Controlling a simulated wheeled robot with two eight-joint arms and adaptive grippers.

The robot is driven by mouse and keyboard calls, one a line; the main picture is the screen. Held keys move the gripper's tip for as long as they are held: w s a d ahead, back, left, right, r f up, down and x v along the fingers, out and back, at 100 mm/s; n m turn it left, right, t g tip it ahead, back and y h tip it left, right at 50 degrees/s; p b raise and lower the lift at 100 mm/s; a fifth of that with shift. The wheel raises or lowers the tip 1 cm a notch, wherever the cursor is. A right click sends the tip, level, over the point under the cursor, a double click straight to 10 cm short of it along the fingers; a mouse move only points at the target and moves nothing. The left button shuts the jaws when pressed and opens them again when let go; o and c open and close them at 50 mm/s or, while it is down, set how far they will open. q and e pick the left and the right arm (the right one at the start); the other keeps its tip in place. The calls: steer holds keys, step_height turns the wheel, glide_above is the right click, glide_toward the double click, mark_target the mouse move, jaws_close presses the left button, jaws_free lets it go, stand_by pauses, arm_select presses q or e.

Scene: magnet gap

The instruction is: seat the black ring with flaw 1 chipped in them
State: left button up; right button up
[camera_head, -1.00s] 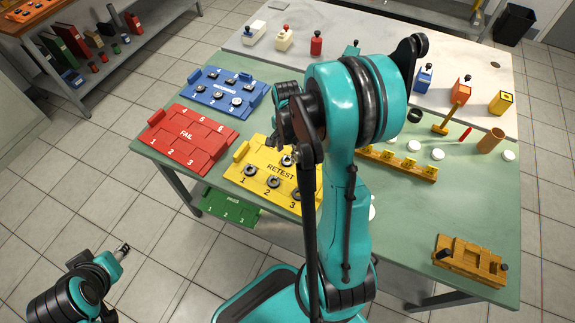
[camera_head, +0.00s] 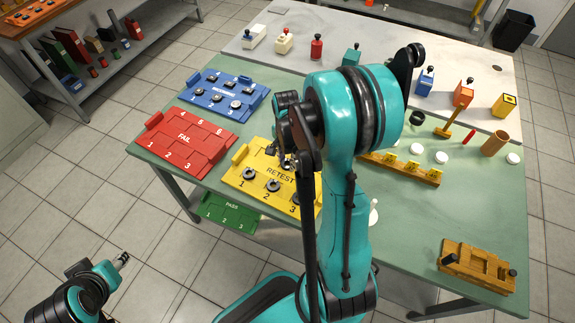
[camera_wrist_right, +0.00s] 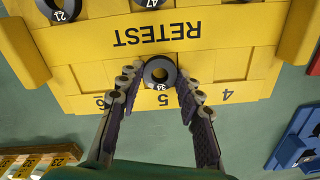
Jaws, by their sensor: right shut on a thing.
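My right gripper (camera_wrist_right: 157,80) is shut on a black ring (camera_wrist_right: 159,70) with a white number. The ring is at slot 5 of the yellow RETEST tray (camera_wrist_right: 215,24), its hole facing the wrist camera; I cannot tell whether it touches the slot floor. No chip can be made out on it. In the head view the right gripper (camera_head: 286,160) is over the tray's back row, partly hidden by my arm. More black rings (camera_head: 249,174) sit in the tray's front row. My left gripper (camera_head: 122,260) is away from the table at lower left, too small to judge.
The red FAIL tray (camera_head: 184,139) looks empty. A blue tray (camera_head: 221,94) holds several rings. A green PASS tray (camera_head: 227,213) hangs low at the table's front edge. A wooden fixture (camera_head: 478,267) stands at the right, and a yellow rack (camera_head: 405,168) lies mid-table.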

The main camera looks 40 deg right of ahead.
steer(key=shift+r+p, duration=1.95)
steer(key=shift+r, duration=0.6)
steer(key=shift+f, duration=0.1)
